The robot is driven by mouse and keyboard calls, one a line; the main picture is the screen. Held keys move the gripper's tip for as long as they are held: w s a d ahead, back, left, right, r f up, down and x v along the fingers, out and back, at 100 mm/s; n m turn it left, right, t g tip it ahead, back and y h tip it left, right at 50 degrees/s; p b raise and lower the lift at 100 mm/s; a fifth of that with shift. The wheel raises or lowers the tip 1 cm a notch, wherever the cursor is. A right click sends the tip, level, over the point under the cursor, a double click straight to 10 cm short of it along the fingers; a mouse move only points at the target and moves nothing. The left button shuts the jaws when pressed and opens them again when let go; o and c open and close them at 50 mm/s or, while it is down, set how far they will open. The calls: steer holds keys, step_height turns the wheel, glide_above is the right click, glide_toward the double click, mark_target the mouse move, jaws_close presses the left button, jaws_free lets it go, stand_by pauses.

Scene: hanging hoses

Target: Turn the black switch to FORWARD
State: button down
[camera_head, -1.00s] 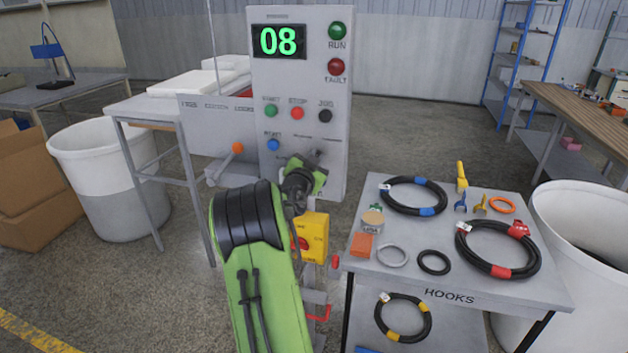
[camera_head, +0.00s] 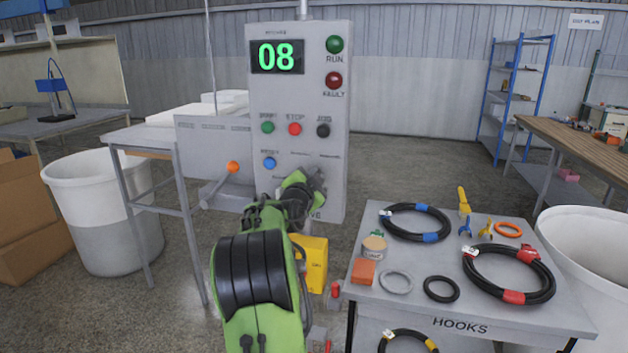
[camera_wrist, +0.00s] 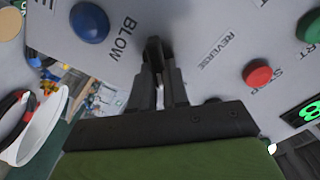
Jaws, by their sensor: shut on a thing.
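The grey control panel (camera_head: 300,110) stands upright in front of me, with a green "08" display at its top. My gripper (camera_wrist: 155,45) is against the lower part of the panel face, between the BLOW and REVERSE labels in the wrist view. Its dark fingers are close together and shut on the black switch, which they mostly hide. The switch's pointing direction and the FORWARD label cannot be made out. In the head view my gripper (camera_head: 314,182) covers the panel's lower right area.
A blue button (camera_wrist: 89,22) and a red button (camera_wrist: 257,74) flank my gripper in the wrist view. An orange-knobbed lever (camera_head: 232,167) is left of my arm. A yellow box (camera_head: 315,263) sits below the gripper. The HOOKS table (camera_head: 460,326) with hoses stands right.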

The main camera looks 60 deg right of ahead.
steer(key=c, duration=1.1)
jaws_free()
steer(key=shift+a, duration=0.15)
steer(key=a, duration=0.5)
steer(key=s+a+b, duration=0.1)
steer(key=a, duration=0.4)
steer(key=s+a+b, duration=0.1)
steer(key=a, duration=0.4)
steer(key=shift+s+a, duration=0.15)
steer(key=shift+s, duration=0.1)
